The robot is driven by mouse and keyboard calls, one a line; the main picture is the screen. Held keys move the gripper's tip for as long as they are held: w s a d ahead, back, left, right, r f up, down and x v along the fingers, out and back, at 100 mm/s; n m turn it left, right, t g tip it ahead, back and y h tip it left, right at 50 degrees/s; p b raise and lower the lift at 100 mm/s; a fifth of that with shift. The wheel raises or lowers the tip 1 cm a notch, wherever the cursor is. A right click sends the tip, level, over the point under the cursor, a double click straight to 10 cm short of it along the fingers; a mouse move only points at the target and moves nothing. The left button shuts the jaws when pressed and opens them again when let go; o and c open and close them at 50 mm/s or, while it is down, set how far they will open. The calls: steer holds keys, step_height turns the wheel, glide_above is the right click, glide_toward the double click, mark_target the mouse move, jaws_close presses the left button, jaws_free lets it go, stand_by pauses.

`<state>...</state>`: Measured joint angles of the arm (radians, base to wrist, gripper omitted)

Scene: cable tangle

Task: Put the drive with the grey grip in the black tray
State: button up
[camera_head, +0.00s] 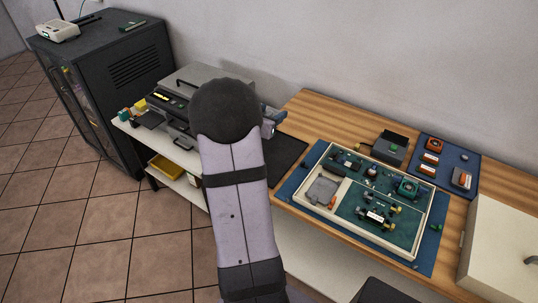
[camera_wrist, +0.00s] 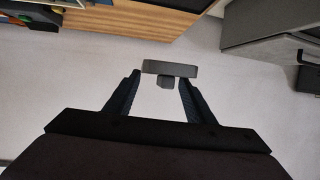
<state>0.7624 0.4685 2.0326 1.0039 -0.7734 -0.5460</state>
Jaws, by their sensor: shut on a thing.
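My gripper (camera_wrist: 160,84) is shut on a dark grey piece (camera_wrist: 171,68), a flat bar with a small grey block below it, held between the two fingertips in the wrist view. It looks like the drive with the grey grip. It is held in the air with a pale surface behind it. In the head view my arm hides the gripper and the held piece. A flat black thing (camera_head: 288,157), which may be the black tray, lies at the left end of the wooden desk (camera_head: 312,108), partly behind my arm.
A white-rimmed box of parts (camera_head: 385,248) sits on a blue mat. Behind it are a dark grey box (camera_head: 391,149) and a blue pad (camera_head: 462,155) with small parts. A grey machine (camera_head: 180,97) and a dark cabinet (camera_head: 105,80) stand left.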

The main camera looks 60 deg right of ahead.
mark_target(270, 154)
steer(key=f, duration=0.3)
steer(key=shift+s+a+f, duration=0.3)
steer(key=shift+a, duration=0.15)
steer(key=shift+w+f, duration=0.1)
steer(key=shift+f, duration=5)
steer(key=shift+f, duration=0.2)
steer(key=o, duration=1.2)
steer(key=shift+r, duration=0.1)
